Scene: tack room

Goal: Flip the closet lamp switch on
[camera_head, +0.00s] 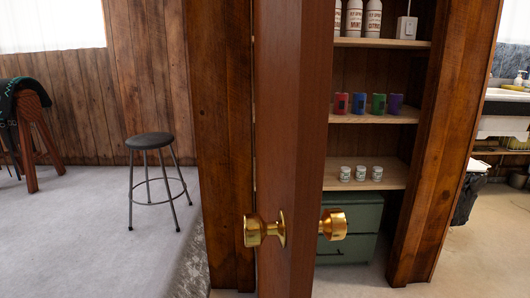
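The closet (360,155) stands open right of centre, with wooden shelves inside. A small white box (407,28) with a thin upright stem or cord is on the top shelf (380,43) at the right. It may be the lamp switch, but its setting is too small to tell. No lamp is seen in the closet. The wooden closet door (290,120) stands nearly edge-on to me, in front of the closet's left side. A brass knob (265,230) is on its left face, and another brass knob (333,224) on its right. Neither of my grippers is in view.
White spray bottles (354,18) stand left of the box. Several coloured rolls or cups (360,103) and three small jars (361,173) fill the lower shelves above a green chest (350,225). A stool (150,142) stands left; a sink (507,95) is far right. Floor at lower right is clear.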

